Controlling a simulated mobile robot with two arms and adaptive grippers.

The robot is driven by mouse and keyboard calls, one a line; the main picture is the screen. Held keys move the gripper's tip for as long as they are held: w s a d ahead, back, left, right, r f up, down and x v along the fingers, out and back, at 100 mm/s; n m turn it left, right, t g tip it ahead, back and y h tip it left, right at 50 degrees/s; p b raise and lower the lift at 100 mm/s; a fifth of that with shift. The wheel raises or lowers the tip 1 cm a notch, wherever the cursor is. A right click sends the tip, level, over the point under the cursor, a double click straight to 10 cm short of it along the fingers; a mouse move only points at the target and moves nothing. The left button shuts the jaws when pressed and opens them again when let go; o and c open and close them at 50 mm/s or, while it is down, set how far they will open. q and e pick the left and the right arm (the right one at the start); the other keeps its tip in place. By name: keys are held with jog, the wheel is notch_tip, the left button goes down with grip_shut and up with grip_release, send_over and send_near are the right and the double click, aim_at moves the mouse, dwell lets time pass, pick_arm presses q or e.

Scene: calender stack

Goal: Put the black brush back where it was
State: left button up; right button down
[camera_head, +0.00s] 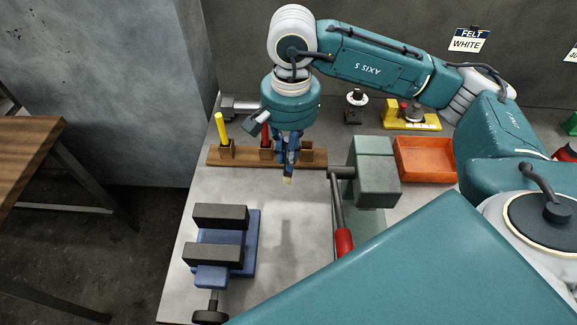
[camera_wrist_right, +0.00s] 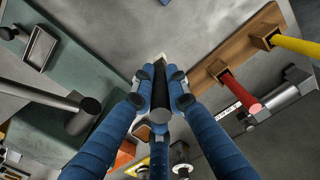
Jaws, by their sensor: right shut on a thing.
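My right gripper (camera_head: 288,158) points down over the bench, just in front of the wooden rack (camera_head: 240,159). In the right wrist view its blue fingers (camera_wrist_right: 160,105) are closed around the dark, round-ended black brush (camera_wrist_right: 160,88). The brush's pale tip (camera_head: 287,180) shows below the fingers in the head view; the fingers hide most of the rest. The brush is apart from the rack. The rack's right part is partly hidden by the gripper. My left gripper is out of view.
A blue vise (camera_head: 250,240) with dark jaws stands at the front left. A grey-green press (camera_head: 378,175) with a red-ended lever (camera_head: 343,242) stands right of the gripper. An orange tray (camera_head: 425,160) and yellow fixture (camera_head: 420,122) lie farther right. Bare bench lies between vise and press.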

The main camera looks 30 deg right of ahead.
jog(key=w+d+r+m+p, duration=0.5)
jog(key=w+d+m+p, duration=0.4)
jog(key=m, duration=0.7)
pick_arm(q)
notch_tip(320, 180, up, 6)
jog(key=b, duration=0.3)
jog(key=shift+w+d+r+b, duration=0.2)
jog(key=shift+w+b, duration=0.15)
jog(key=shift+b, duration=0.05)
pick_arm(e)
jog(key=shift+s+d+f, duration=0.15)
jog(key=shift+d+f, duration=0.05)
jog(key=shift+f, duration=0.6)
jog(key=shift+s+d+f, duration=0.1)
jog(key=shift+d+f, duration=0.1)
jog(key=shift+f, duration=0.6)
jog(key=shift+s+d+f, duration=0.15)
jog(key=shift+d+f, duration=0.05)
jog(key=shift+f, duration=0.6)
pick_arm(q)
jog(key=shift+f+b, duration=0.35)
pick_arm(e)
jog(key=shift+f, duration=0.1)
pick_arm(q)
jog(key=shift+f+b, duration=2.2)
pick_arm(e)
jog(key=shift+f, duration=2.6)
jog(key=c, duration=1.6)
grip_release()
jog(key=shift+c, duration=0.2)
